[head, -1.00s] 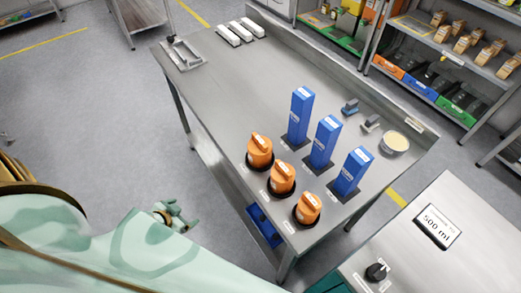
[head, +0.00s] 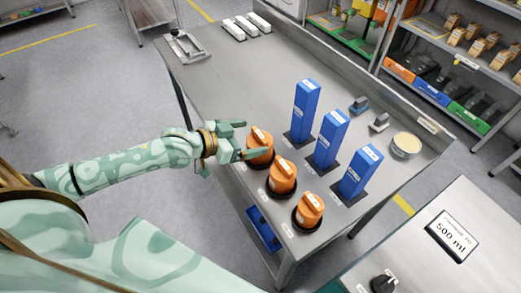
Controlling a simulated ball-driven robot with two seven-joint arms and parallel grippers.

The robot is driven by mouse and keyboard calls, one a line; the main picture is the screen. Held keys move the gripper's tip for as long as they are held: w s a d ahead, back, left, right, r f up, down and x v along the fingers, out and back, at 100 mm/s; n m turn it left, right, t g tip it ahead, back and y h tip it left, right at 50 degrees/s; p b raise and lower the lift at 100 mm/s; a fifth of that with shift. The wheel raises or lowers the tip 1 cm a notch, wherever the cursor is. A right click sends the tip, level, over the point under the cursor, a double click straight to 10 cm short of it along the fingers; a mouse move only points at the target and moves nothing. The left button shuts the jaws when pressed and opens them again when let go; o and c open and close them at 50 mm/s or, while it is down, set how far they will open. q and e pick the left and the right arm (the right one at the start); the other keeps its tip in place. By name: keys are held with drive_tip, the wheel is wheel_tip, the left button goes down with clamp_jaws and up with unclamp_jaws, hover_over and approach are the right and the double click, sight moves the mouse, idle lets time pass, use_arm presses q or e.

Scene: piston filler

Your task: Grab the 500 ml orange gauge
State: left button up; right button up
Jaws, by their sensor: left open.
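Three orange gauges stand in dark round holders in a row along the near edge of the steel table: a far one (head: 260,147), a middle one (head: 282,177) and a near one (head: 309,210). Small white labels lie by them, too small to read, so I cannot tell which is 500 ml. My left gripper (head: 246,140) is open, with its fingers beside the far gauge. One finger partly covers that gauge's left side. I cannot tell whether they touch. My right gripper is not in view.
Several tall blue blocks (head: 304,110) stand just behind the gauges. A round bowl (head: 405,145) is at the right. A grey panel with a "500 ml" display (head: 451,237) and a black knob (head: 383,284) is at lower right. The table's left half is mostly clear.

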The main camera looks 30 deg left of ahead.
sight(257, 137)
use_arm(q)
drive_tip(key=shift+x, duration=0.8)
drive_tip(key=b+x, duration=0.1)
drive_tip(key=x, duration=0.1)
drive_tip(key=f+b+x, duration=0.1)
drive_tip(key=x, duration=0.2)
drive_tip(key=shift+s+a, duration=0.1)
drive_tip(key=shift+a, duration=0.1)
drive_tip(key=shift+s, duration=0.1)
drive_tip(key=shift+r, duration=0.1)
drive_tip(key=c, duration=1.1)
